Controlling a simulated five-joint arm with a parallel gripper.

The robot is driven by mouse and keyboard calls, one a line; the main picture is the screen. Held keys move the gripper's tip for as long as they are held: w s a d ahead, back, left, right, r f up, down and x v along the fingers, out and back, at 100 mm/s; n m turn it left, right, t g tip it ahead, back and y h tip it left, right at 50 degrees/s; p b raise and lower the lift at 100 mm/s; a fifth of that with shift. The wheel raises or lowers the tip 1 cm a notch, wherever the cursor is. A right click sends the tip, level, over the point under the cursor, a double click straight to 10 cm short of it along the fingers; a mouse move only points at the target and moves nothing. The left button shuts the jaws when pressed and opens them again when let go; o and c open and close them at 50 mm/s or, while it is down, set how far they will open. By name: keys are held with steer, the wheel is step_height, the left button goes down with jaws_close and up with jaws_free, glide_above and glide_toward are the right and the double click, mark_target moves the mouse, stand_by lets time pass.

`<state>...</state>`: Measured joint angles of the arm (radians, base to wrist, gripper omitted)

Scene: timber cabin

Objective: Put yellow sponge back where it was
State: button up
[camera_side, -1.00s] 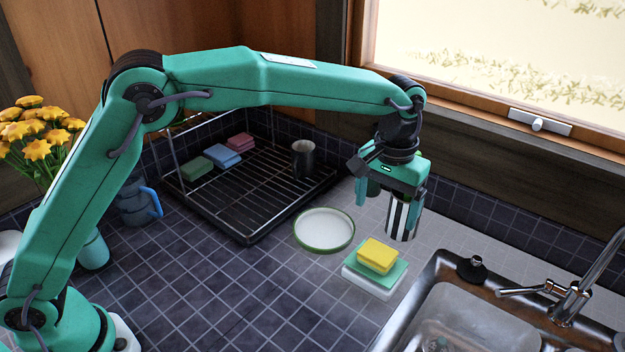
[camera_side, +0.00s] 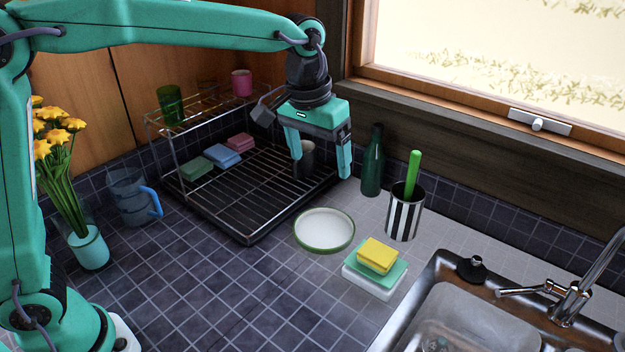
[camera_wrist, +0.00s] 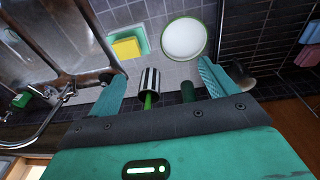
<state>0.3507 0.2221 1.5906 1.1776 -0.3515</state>
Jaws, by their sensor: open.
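The yellow sponge (camera_side: 378,255) lies on top of a green sponge (camera_side: 396,274), which rests on a white block (camera_side: 368,284) on the counter left of the sink. The yellow sponge also shows in the wrist view (camera_wrist: 126,47), with the green sponge (camera_wrist: 141,38) under it. My gripper (camera_side: 320,176) is open and empty, in the air in front of the dish rack's right part, up and to the left of the sponge stack. In the wrist view its two fingers (camera_wrist: 160,95) are spread wide with nothing between them at the tips.
A white plate with green rim (camera_side: 324,229) lies left of the stack. A striped cup (camera_side: 404,215) with a green handle and a green bottle (camera_side: 372,165) stand behind. The dish rack (camera_side: 250,236) holds a blue sponge (camera_side: 223,155), others and a mug. The sink (camera_side: 470,320) is at right.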

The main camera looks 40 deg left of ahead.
steer(key=s+a+r+t, duration=0.2)
steer(key=s+a+r, duration=0.1)
steer(key=s+a, duration=0.8)
steer(key=s+a+f+t, duration=0.1)
steer(key=s+a+f, duration=0.1)
steer(key=s, duration=0.3)
steer(key=s+a+f+t, duration=0.1)
steer(key=s+a+f, duration=0.1)
steer(key=s, duration=0.3)
steer(key=shift+s+a+f+y, duration=0.2)
steer(key=shift+s+a+y, duration=0.15)
steer(key=shift+a, duration=0.25)
